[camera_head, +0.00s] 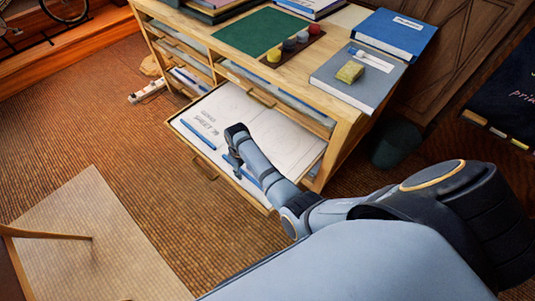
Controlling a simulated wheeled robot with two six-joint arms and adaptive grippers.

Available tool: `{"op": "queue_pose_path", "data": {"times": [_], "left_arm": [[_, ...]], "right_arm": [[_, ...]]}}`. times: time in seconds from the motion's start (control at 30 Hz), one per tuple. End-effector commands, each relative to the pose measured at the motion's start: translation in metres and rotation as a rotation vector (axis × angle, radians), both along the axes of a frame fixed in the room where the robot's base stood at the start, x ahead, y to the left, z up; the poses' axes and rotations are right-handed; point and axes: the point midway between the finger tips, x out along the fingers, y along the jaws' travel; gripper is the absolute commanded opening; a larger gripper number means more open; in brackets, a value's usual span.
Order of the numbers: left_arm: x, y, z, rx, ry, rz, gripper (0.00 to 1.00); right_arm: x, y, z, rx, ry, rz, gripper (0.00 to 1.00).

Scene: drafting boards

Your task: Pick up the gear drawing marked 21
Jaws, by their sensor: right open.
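A white drawing sheet (250,120) lies in the pulled-out drawer of the wooden cabinet. It carries lettering that looks like "SHEET" and a number too small to read surely; faint lines show on its right part. My right gripper (231,148) is open and empty over the sheet's front middle, and it and my forearm hide part of the sheet. I cannot tell whether its fingers touch the paper. My left gripper is out of view.
The open drawer (206,165) holds a blue pencil-like stick (197,134) at its left.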

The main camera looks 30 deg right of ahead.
Motion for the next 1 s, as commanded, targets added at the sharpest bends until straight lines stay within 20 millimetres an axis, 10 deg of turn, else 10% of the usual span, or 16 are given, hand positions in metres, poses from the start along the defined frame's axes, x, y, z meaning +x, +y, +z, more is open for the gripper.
{"op": "queue_pose_path", "data": {"times": [0.27,0.57,1.0], "left_arm": [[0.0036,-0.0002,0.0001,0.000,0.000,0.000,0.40],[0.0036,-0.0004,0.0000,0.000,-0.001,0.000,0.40],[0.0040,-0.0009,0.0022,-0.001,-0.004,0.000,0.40]], "right_arm": [[0.0003,-0.0001,-0.0049,-0.001,-0.001,0.000,0.41],[0.0002,-0.0001,-0.0049,-0.001,-0.001,0.000,0.00],[0.0003,-0.0003,-0.0027,-0.001,-0.001,0.000,0.00]]}}
